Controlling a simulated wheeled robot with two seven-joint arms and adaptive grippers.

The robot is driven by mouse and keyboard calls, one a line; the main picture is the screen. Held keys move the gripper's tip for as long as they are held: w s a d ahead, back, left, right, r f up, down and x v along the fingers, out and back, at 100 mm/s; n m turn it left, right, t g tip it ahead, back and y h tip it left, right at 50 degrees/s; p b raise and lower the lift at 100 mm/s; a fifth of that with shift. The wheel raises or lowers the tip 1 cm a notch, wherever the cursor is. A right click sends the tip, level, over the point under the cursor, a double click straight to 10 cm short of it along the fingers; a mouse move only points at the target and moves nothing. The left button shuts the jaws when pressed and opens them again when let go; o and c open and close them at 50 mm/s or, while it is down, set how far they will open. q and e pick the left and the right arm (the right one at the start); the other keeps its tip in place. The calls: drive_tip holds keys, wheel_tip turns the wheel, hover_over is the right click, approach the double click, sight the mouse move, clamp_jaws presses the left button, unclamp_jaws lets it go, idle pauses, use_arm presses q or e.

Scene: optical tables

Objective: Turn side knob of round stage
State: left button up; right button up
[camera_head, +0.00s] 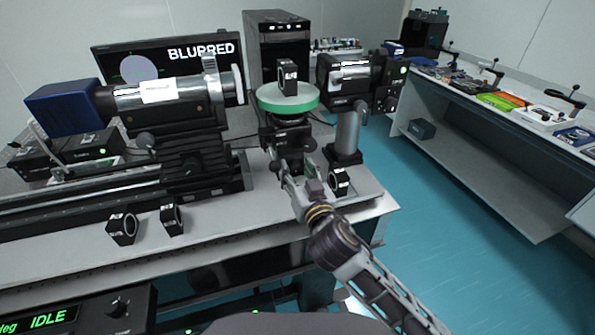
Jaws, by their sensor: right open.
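The round stage (287,104) has a green rim and stands on a dark mount in the middle of the optical table. A small black framed optic (288,77) stands upright on top of it. My right gripper (297,168) reaches in from the lower right and is open, just in front of and below the stage's dark mount. The side knob is small and dark among the mount's parts, partly hidden by the gripper; I cannot tell whether the fingers touch it. My left gripper is not in view.
A long lens barrel with a blue camera (65,108) stands left of the stage. A black device on a grey post (348,135) stands right. Loose mounts (122,228) lie on the near table (260,255). A monitor (190,52) behind reads "BLURRED". A side bench (480,125) is at right.

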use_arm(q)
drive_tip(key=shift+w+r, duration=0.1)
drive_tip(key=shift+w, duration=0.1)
use_arm(e)
drive_tip(key=shift+c, duration=0.2)
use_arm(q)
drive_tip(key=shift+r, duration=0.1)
use_arm(e)
drive_tip(key=c, duration=1)
drive_tip(key=shift+n+p, duration=0.4)
drive_tip(key=shift+n, duration=0.2)
drive_tip(key=o, duration=1)
drive_tip(key=shift+o, duration=0.2)
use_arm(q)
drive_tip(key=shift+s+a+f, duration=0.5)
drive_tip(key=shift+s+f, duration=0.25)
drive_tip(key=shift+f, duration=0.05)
use_arm(e)
drive_tip(key=shift+s, duration=0.1)
